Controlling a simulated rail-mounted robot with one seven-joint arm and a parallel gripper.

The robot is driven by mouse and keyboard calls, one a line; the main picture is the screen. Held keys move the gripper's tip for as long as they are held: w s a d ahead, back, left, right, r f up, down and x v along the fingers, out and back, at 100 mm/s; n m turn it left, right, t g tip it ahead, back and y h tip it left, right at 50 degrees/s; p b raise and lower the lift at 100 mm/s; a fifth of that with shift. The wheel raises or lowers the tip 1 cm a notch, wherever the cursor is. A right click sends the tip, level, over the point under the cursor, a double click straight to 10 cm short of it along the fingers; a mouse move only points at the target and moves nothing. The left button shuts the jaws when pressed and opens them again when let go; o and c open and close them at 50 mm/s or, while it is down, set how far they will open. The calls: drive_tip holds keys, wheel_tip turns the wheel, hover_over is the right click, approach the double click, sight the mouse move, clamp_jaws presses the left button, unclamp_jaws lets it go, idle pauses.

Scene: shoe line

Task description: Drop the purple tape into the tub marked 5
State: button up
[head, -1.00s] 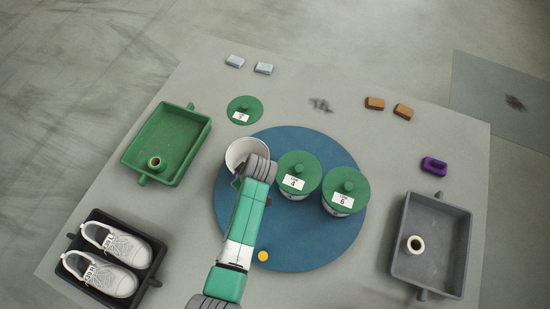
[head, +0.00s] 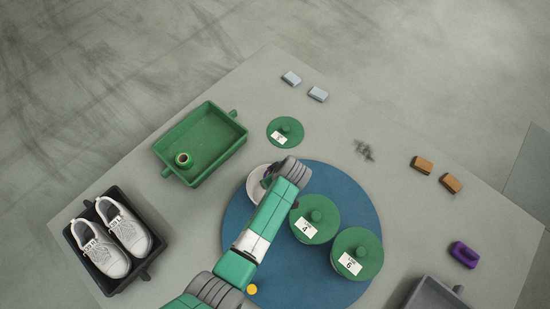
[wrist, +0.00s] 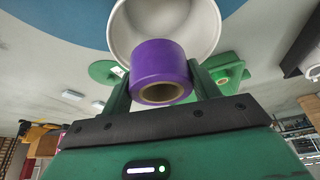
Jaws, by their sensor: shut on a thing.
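The purple tape (wrist: 158,68) is a roll held between the two green fingers of my gripper (wrist: 161,80) in the wrist view. A white open tub (wrist: 195,22) lies just beyond the tape in that view. In the head view the tub (head: 256,181) stands on the blue round mat, partly covered by my arm, and my fingertips are hidden there. I see no number on this tub. A green lid (head: 285,132) lies off the mat behind it, with a label too small to read surely.
Two green-lidded tubs marked 4 (head: 315,218) and 6 (head: 357,253) stand to the right on the blue mat (head: 290,285). A green tray (head: 215,145), a dark tray with white shoes (head: 112,240), a grey tray (head: 435,294) and a purple block (head: 464,254) lie around.

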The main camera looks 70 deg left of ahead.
wheel_tip(320, 180, down, 5)
drive_tip(key=b, duration=0.3)
drive_tip(key=shift+b, duration=0.4)
drive_tip(key=o, duration=1.1)
drive_tip(key=p+v, duration=0.2)
drive_tip(key=v, duration=0.5)
drive_tip(key=shift+w+d+r, duration=0.15)
drive_tip(key=shift+d+r, duration=0.05)
drive_tip(key=shift+r, duration=0.15)
